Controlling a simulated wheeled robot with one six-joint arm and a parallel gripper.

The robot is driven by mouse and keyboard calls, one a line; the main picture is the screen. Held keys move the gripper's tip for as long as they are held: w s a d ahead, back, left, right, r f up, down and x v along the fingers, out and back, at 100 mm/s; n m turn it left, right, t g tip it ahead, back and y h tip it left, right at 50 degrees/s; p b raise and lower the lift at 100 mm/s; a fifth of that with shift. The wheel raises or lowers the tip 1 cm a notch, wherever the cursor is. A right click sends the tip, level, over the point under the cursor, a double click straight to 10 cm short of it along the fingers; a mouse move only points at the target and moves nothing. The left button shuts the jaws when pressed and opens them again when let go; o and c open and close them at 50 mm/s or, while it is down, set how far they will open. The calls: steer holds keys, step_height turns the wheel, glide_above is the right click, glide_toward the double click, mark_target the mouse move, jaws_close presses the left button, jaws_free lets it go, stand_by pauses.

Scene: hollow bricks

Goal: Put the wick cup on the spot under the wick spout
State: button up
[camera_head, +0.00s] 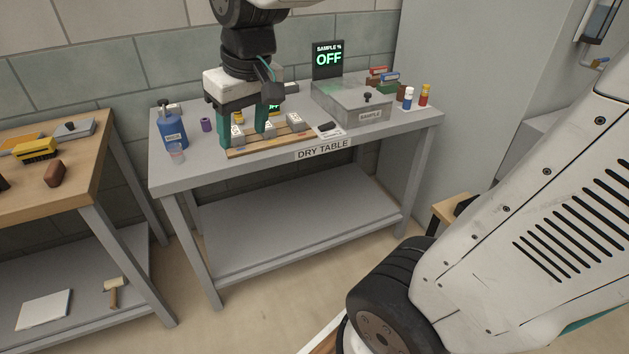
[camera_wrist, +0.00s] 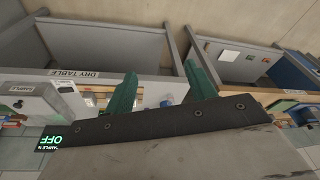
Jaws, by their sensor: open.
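A small translucent pinkish cup (camera_head: 177,152) stands near the front left edge of the grey dry table (camera_head: 185,176), just in front of a blue labelled bottle (camera_head: 172,132). It looks like the wick cup, but no label on it is readable. I cannot pick out a wick spout or a marked spot in either view. My gripper (camera_head: 244,134) is open, with green fingers pointing down over the wooden rack on the dry table, to the right of the cup. Its fingers also show in the wrist view (camera_wrist: 160,72), with nothing seen held between them.
The wooden slatted rack (camera_head: 270,142) carries several grey blocks. A grey sample box (camera_head: 350,104) stands right of it, below an "OFF" display (camera_head: 328,60). A purple cylinder (camera_head: 207,124) stands behind the cup. A wooden table (camera_head: 85,185) is at the left.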

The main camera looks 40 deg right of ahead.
steer(key=s+d+f+m+g, duration=0.1)
steer(key=s+f, duration=0.2)
steer(key=s, duration=1.3)
steer(key=shift+s+g+h, duration=0.3)
